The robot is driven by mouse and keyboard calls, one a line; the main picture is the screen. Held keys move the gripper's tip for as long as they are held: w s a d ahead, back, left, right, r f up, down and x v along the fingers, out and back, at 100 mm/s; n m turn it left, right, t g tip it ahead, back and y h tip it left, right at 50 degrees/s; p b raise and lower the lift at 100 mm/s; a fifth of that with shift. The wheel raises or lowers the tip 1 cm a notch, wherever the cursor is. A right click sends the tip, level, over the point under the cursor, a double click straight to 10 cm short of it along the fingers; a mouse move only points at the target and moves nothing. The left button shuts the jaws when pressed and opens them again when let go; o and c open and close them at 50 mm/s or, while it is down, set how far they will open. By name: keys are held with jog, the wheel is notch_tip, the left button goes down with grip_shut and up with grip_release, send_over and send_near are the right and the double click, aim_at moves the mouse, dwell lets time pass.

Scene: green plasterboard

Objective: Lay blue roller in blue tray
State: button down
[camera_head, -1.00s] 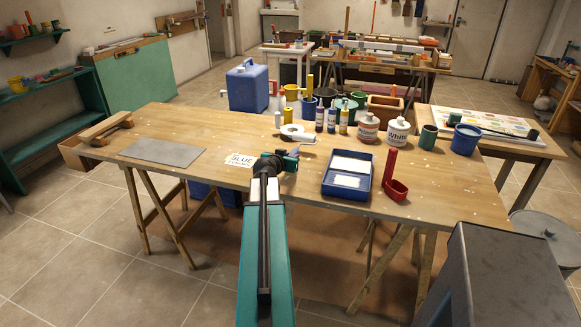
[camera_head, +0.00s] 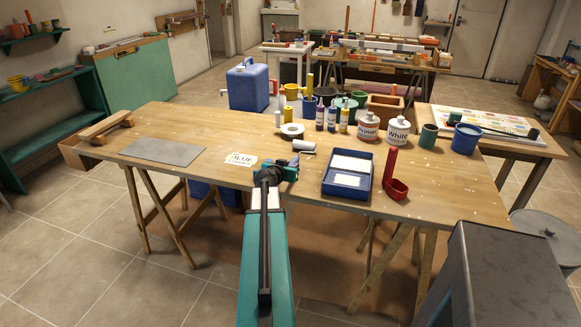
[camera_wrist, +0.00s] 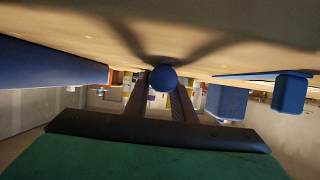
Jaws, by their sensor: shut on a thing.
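My gripper (camera_head: 288,171) is over the near middle of the workbench, shut on the blue roller. The roller's blue handle end (camera_wrist: 162,78) shows between the two fingers in the wrist view. Whether the roller touches the bench cannot be told. The blue tray (camera_head: 325,185) lies on the bench right of my gripper, apart from it, with pale panels inside. In the wrist view, where the bench shows at the top, a blue side (camera_wrist: 50,65) at left is probably the tray.
A red, L-shaped holder (camera_head: 391,175) stands right of the tray. A tape roll (camera_head: 292,131), bottles (camera_head: 332,118) and white jugs (camera_head: 397,135) stand behind. A paper label (camera_head: 240,159) and grey sheet (camera_head: 162,151) lie left.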

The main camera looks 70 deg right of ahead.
jog(key=shift+f+b, duration=0.3)
jog(key=shift+b, duration=0.15)
jog(key=c, duration=1.5)
grip_release()
jog(key=shift+r+p, duration=0.25)
jog(key=shift+p, duration=0.8)
